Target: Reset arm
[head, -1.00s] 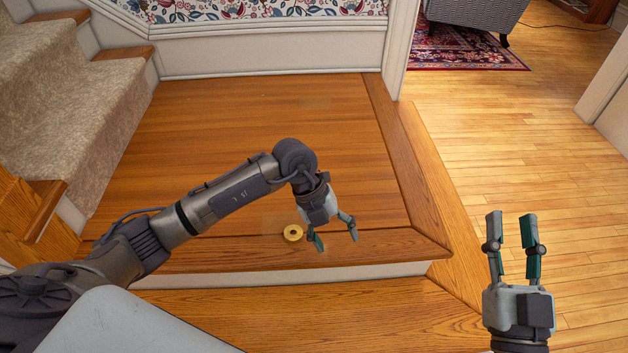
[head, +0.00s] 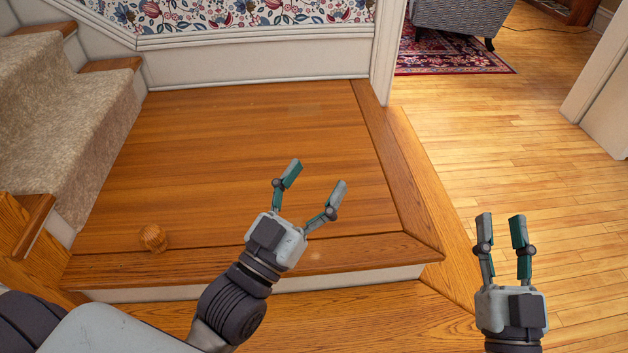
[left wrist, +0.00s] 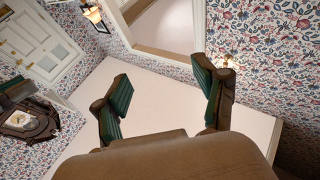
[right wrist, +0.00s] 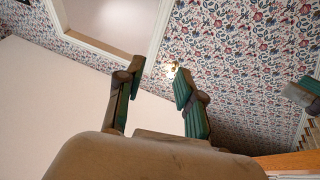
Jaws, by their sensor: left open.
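My left gripper (head: 316,179) is over the wooden landing in the head view, its fingers spread wide and pointing away from me. Nothing is between its fingers. The left wrist view shows the same open fingers (left wrist: 165,95) against wallpaper and a pale ceiling. My right gripper (head: 500,219) is at the lower right, over the light wood floor, fingers apart and empty. In the right wrist view its fingers (right wrist: 155,80) also stand apart with nothing between them. The brass ring is not visible now; the left gripper covers about where it lay.
A round wooden knob (head: 152,238) sits on the landing (head: 230,140) at left. Carpeted stairs (head: 60,110) rise at the left. A white door post (head: 388,50) stands behind. The floor (head: 500,140) at right is clear up to the rug (head: 450,57).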

